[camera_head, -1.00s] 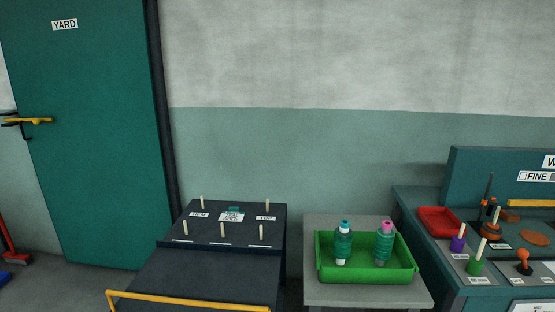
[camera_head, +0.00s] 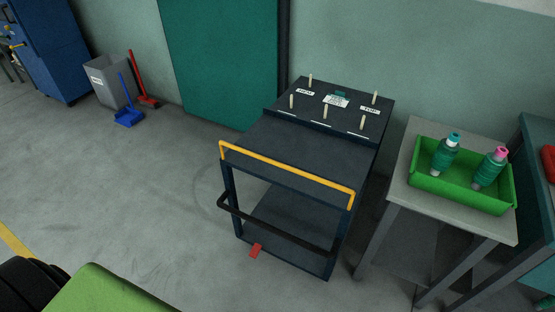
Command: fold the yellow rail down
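The yellow rail (camera_head: 286,172) runs along the front top edge of a dark blue cart (camera_head: 315,148). It is a long bar with short bent ends, and it stands up at the cart's front edge. A black handle bar (camera_head: 275,228) crosses the cart's front below the rail. A red pedal (camera_head: 255,251) sticks out at the cart's lower front. Neither of my grippers shows in the head view.
A grey table (camera_head: 398,175) with a green tray (camera_head: 461,196) holding two bottles stands right of the cart. A grey bin (camera_head: 113,82), a blue dustpan (camera_head: 128,115) and a red broom (camera_head: 143,85) stand at the back left. The floor (camera_head: 130,190) left of the cart is clear.

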